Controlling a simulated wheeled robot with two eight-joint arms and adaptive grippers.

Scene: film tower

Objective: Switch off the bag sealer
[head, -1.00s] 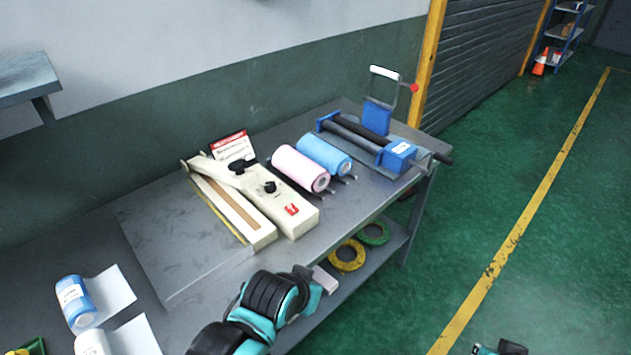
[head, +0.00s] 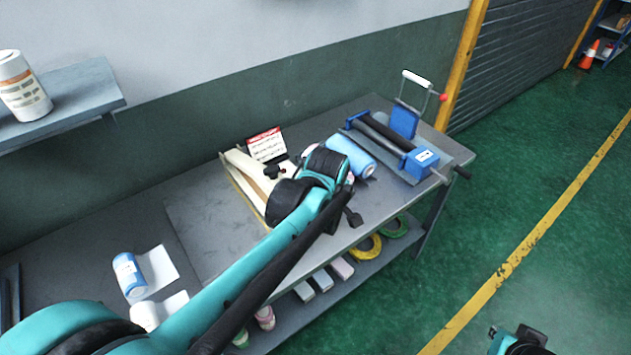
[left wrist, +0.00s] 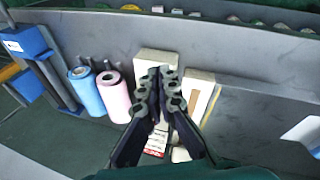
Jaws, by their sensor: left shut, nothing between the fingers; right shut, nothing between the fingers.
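The bag sealer (head: 240,173) is a long cream device on the bench; my left arm hides most of it in the head view, including the end that carried the red switch. In the left wrist view its cream body (left wrist: 155,62) and the part with the brown strip (left wrist: 197,88) show behind my fingers. My left gripper (left wrist: 160,76) is shut and empty over the sealer; I cannot tell whether it touches. The switch is hidden in both views. My right gripper (head: 528,338) is shut and empty, over the floor at the bottom right.
A blue roller device (head: 422,162) is at the bench's far right. Tape rolls (head: 368,248) lie on the lower shelf.

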